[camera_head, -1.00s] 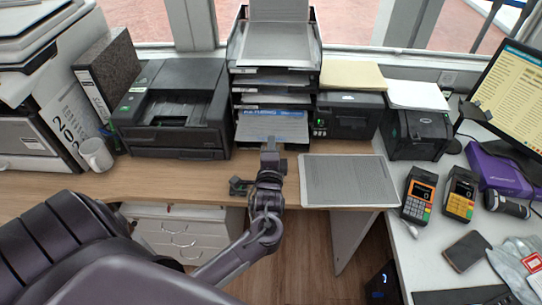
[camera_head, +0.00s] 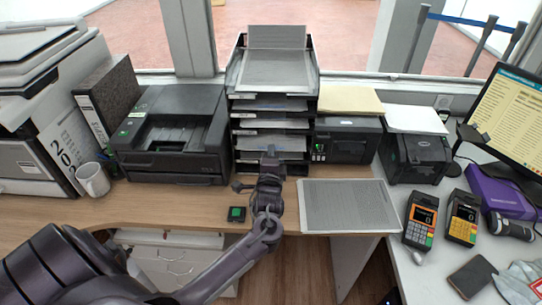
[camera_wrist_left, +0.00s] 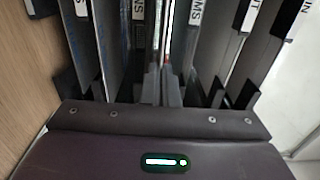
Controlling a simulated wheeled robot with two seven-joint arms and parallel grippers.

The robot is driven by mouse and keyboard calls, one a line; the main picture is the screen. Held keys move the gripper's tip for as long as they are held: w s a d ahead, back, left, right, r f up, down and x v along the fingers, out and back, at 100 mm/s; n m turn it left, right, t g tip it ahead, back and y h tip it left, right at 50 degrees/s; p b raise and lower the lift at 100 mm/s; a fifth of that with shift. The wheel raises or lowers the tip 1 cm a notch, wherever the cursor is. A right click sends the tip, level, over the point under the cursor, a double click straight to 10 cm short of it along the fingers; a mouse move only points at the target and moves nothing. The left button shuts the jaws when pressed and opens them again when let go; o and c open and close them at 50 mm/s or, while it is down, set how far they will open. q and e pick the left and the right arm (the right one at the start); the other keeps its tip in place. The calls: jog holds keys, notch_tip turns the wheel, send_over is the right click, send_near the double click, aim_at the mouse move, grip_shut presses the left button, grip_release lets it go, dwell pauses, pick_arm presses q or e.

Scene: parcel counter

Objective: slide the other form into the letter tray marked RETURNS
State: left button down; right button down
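A black letter tray stack (camera_head: 314,78) stands at the back middle of the counter. My left gripper (camera_head: 269,155) is at the front of its lower tiers. A pale form (camera_head: 285,143) lies mostly inside the slot there. In the left wrist view my finger pair (camera_wrist_left: 163,85) is close together at a slot, apparently shut on the form's edge, which is hard to see. The tiers look upright there. Their labels are partly cut off: "IN" (camera_wrist_left: 304,6), one ending "UT" (camera_wrist_left: 250,14), one ending "MS" (camera_wrist_left: 195,11). I cannot read RETURNS. My right gripper is out of view.
A printer (camera_head: 175,135) stands left of the stack, label printers (camera_head: 347,140) right of it. A grey sheet-like panel (camera_head: 350,206) lies at the front edge. Card terminals (camera_head: 421,220) stand at right.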

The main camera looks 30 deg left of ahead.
pick_arm(q)
jog(key=c, duration=2.2)
grip_release()
jog(key=c, duration=1.4)
grip_release()
jog(key=shift+f, duration=0.1)
jog(key=shift+f+b, duration=0.55)
jog(key=shift+f, duration=0.4)
jog(key=p+v, duration=0.3)
jog(key=v, duration=0.1)
jog(key=shift+s+d, duration=0.15)
jog(key=shift+s, duration=0.1)
